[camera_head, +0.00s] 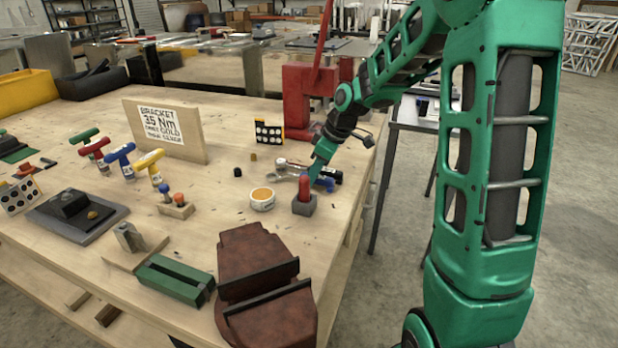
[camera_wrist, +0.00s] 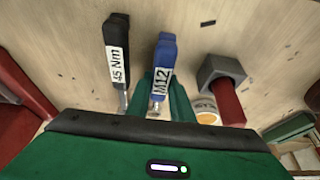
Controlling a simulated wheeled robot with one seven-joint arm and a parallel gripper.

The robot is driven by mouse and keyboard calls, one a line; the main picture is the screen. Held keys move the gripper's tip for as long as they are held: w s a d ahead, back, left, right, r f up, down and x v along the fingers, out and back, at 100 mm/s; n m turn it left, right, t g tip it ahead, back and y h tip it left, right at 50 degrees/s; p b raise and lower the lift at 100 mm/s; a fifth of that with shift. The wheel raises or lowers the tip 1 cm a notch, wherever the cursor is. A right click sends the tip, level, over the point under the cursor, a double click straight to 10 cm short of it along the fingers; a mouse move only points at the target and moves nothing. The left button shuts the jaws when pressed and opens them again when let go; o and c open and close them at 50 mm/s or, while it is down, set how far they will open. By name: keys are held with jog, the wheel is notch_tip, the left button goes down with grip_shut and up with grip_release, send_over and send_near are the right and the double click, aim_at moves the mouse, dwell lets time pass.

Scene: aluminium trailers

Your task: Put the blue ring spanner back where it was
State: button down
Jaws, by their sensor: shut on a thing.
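The blue ring spanner (camera_wrist: 165,53), labelled M12, sits between my green fingers in the wrist view. In the head view a bit of its blue (camera_head: 327,183) shows beside my gripper (camera_head: 316,174), low over the right part of the workbench. My gripper (camera_wrist: 162,92) is shut on the spanner. The spanner's far end is hidden by my fingers and hand. I cannot tell whether it touches the bench. A black-handled tool labelled 45 Nm (camera_wrist: 117,50) lies just left of it in the wrist view, apart from it.
A grey block with a red post (camera_head: 304,198) stands close to my gripper, with a round tin (camera_head: 262,203) left of it. A red press (camera_head: 300,95) stands behind. A brown vise-like block (camera_head: 255,262) is in front. A wooden sign (camera_head: 190,130) and several T-handles stand left.

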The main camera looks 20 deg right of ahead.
jog(key=shift+f, duration=0.45)
jog(key=c, duration=1.5)
grip_release()
jog(key=shift+r, duration=0.1)
jog(key=v, duration=1)
jog(key=shift+d+r, duration=0.15)
jog(key=shift+r, duration=0.15)
jog(key=s+d+f+m+g+h, duration=0.1)
jog(key=s+m, duration=0.4)
jog(key=s, duration=0.6)
jog(key=s+d+f+m+g+h, duration=0.1)
jog(key=s+m, duration=0.4)
jog(key=s, duration=0.6)
jog(key=s+d+f+m+g+h, duration=0.1)
jog(key=s+m, duration=0.4)
jog(key=s, duration=0.7)
jog(key=shift+d+f, duration=0.35)
jog(key=shift+d, duration=0.2)
jog(key=shift+d+f, duration=0.35)
jog(key=shift+d, duration=0.25)
